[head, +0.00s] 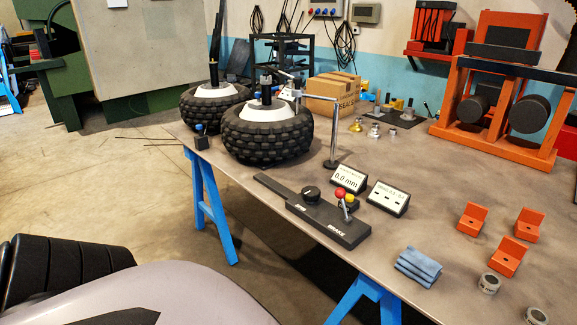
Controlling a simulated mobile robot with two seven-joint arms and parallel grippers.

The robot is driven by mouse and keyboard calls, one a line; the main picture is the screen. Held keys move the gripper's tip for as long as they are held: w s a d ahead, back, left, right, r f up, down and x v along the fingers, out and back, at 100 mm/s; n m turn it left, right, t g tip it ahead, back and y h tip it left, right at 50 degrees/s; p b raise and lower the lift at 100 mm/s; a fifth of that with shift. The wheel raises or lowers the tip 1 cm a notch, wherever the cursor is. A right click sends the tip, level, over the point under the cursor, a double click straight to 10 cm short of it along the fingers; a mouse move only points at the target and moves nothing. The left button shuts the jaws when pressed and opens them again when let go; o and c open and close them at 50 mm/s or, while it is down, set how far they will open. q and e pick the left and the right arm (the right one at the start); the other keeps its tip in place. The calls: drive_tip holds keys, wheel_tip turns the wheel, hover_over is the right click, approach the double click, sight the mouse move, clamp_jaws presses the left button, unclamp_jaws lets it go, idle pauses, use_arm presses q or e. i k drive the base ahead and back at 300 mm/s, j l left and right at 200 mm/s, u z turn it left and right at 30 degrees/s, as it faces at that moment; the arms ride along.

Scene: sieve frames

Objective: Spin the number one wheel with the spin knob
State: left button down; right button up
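Two black knobbly tyres with white hubs lie flat on upright black spindles on the table, a near wheel (266,133) and a far wheel (213,104) behind it to the left. I cannot read a number on either. A black control plate (328,219) lies in front of them. It carries a round black knob (311,194), a red ball lever (340,192) and a yellow ball (350,198). A small black block with a blue top (201,137) sits at the table's left edge by the near wheel. Neither gripper is in view.
A metal post with an arm (333,140) reaches over the near wheel. Two displays stand behind the plate, one reading 0.0 mm (348,179), one with dashes (388,198). A blue cloth (419,266), orange brackets (474,218), a cardboard box (334,92) and an orange frame (499,115) stand around.

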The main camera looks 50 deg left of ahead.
sight(309, 194)
drive_tip(key=u, duration=1.25)
